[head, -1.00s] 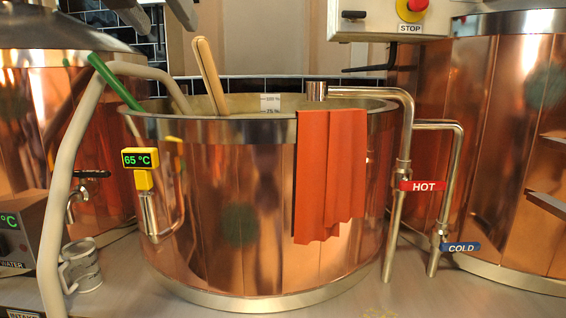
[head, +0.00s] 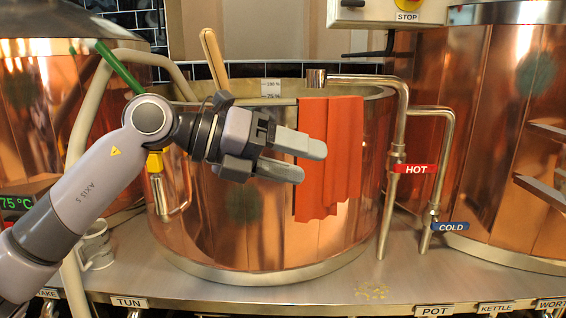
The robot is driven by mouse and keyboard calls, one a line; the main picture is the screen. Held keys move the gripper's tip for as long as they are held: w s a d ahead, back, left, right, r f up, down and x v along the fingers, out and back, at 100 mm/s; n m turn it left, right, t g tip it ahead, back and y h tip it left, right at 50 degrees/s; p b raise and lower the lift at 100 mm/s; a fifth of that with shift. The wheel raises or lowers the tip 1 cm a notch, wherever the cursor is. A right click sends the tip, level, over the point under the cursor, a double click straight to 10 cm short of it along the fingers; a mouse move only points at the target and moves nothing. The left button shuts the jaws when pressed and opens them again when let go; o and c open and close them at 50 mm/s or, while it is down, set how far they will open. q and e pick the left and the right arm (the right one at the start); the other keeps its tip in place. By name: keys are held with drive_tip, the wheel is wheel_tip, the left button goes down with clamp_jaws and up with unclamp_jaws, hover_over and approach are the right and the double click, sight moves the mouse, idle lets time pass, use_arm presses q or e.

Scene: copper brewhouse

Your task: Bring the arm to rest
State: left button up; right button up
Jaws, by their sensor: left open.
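My left arm comes in from the left in the head view. Its gripper (head: 312,162) is open and empty, fingers pointing right. It shows in front of the copper tun (head: 255,225), overlapping the left edge of the orange-red cloth (head: 335,180) that hangs over the tun's rim. I cannot tell whether the fingers touch the cloth; nothing shows held between them. My right gripper is not in view.
The front counter is mostly clear.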

use_arm(q)
drive_tip(key=s+a+f+n+t+y+p, duration=0.1)
drive_tip(key=a+f+n+t, duration=0.35)
drive_tip(key=f+n, duration=0.45)
drive_tip(key=a+f+n+t+y+p, duration=0.15)
drive_tip(key=a+f+n+t, duration=0.4)
drive_tip(key=n, duration=0.55)
drive_tip(key=s+a+f+n+t+y, duration=0.1)
drive_tip(key=a+f+n+t+y, duration=0.15)
drive_tip(key=f+n+t, duration=0.55)
drive_tip(key=s+a+f+n+g+y+p, duration=0.1)
drive_tip(key=s+a+f+n+g+y, duration=0.2)
drive_tip(key=s+f, duration=0.6)
drive_tip(key=s+a+f+n+g+y, duration=0.3)
drive_tip(key=s+a+f+n+g, duration=0.3)
drive_tip(key=f, duration=0.9)
drive_tip(key=s+n, duration=0.2)
drive_tip(key=s, duration=0.2)
drive_tip(key=shift+s+a+g+y+p, duration=0.15)
drive_tip(key=shift+a+g+y+p, duration=0.05)
drive_tip(key=shift+g+y+p, duration=0.2)
drive_tip(key=shift+f, duration=0.1)
